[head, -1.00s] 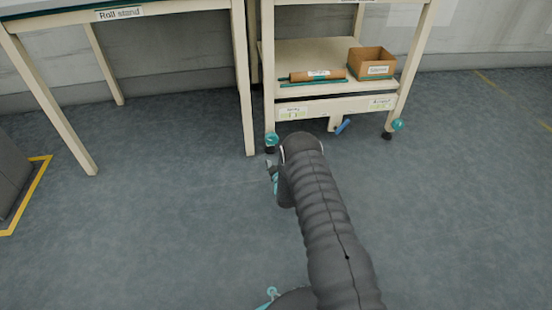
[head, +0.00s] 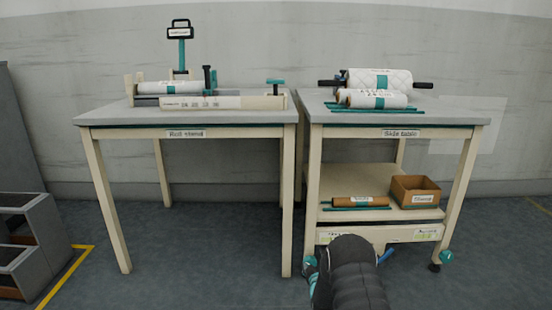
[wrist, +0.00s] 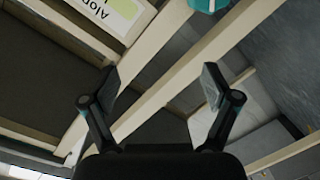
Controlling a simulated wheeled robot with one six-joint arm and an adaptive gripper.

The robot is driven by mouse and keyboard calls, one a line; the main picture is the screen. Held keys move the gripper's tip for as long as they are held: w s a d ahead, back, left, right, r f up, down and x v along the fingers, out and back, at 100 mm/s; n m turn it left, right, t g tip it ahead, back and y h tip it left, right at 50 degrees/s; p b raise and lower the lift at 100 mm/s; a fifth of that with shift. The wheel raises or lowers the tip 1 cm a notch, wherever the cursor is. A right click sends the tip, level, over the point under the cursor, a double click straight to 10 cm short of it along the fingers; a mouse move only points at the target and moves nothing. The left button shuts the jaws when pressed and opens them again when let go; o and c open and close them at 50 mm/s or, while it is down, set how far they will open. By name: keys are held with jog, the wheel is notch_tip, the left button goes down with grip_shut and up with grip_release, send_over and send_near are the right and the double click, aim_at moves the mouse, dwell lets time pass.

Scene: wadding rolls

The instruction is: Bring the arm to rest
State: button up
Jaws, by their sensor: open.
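My arm shows at the bottom of the head view, a dark ribbed sleeve rising in front of the side table's lower part. My gripper shows in the wrist view (wrist: 158,95), with its two dark fingers spread apart and nothing between them. Beyond the fingers are pale beams and a label, seen at a slant. In the head view the gripper's fingertips are hidden by the arm.
The side table (head: 440,117) carries white rolls (head: 376,97). Its lower shelf holds a brown roll (head: 360,202) and a cardboard box (head: 415,191). The roll stand table (head: 235,117) is on the left. A grey rack (head: 28,240) stands far left. Floor between is clear.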

jog(key=s+r+m+g+p, duration=0.1)
jog(key=s+r, duration=0.1)
jog(key=r, duration=0.9)
jog(key=s+r+m+g+p, duration=0.1)
jog(key=s+r+g, duration=0.1)
jog(key=r, duration=0.8)
jog(key=s+r+m+g+p, duration=0.2)
jog(key=s+r+m+p, duration=0.1)
jog(key=s+r, duration=1.1)
jog(key=s+r+m+g+p, duration=0.1)
jog(key=s+r+g, duration=0.1)
jog(key=s, duration=1)
jog(key=s+r+m+g+p, duration=0.1)
jog(key=s+r, duration=0.3)
jog(key=s, duration=0.9)
jog(key=s+r+m+g+p, duration=0.2)
jog(key=s+r+g, duration=0.1)
jog(key=s, duration=0.9)
jog(key=shift+s+r, duration=0.35)
jog(key=shift+r, duration=0.2)
jog(key=shift+d, duration=0.1)
